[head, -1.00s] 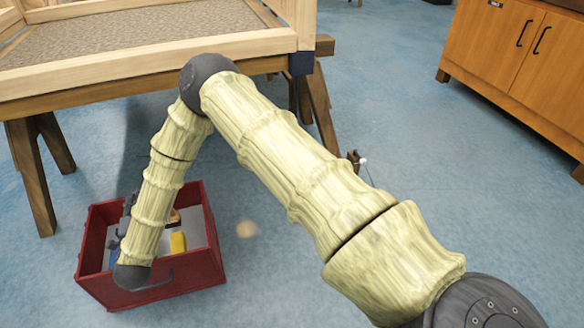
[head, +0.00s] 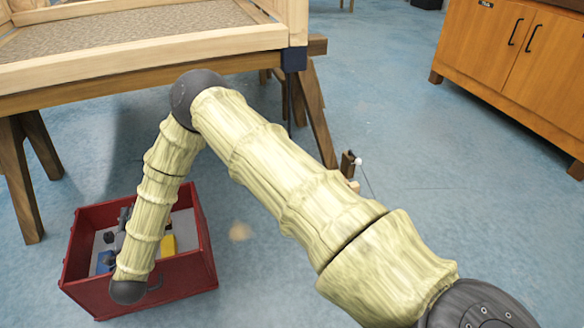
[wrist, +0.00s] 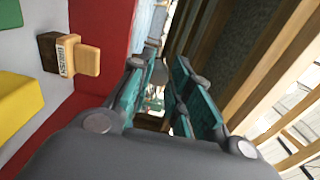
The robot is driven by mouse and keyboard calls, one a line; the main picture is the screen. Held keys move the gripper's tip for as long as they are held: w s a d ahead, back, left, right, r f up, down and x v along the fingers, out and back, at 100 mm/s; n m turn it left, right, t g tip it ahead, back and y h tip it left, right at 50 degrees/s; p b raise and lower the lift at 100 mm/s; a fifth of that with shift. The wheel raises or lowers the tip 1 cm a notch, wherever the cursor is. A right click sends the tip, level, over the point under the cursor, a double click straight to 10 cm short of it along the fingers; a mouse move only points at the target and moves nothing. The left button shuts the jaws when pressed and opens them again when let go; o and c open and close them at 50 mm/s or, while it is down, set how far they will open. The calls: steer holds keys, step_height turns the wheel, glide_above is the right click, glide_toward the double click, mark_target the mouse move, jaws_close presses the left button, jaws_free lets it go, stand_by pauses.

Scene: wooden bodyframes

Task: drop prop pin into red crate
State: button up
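My gripper (wrist: 166,62) has teal-padded fingers, and they stand apart with a gap between them in the wrist view. A small grey rounded shape shows in that gap, and I cannot tell whether it is the prop pin or something farther off. I cannot make out the prop pin for certain in either view. The red crate (head: 185,281) stands on the floor at the lower left of the head view, with my forearm across it. Its red wall (wrist: 97,30) shows left of my fingers in the wrist view. My fingers are largely hidden in the head view.
In the crate lie a yellow block (wrist: 18,105) and a wooden-handled brush or stamp (wrist: 72,56). A wooden bodyframe (head: 200,42) on trestle legs (head: 24,180) stands behind it. A wooden cabinet (head: 500,60) is at the upper right. Blue floor is clear at right.

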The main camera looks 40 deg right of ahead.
steer(key=o, duration=0.3)
steer(key=shift+o, duration=0.2)
steer(key=v, duration=1.2)
stand_by(0.5)
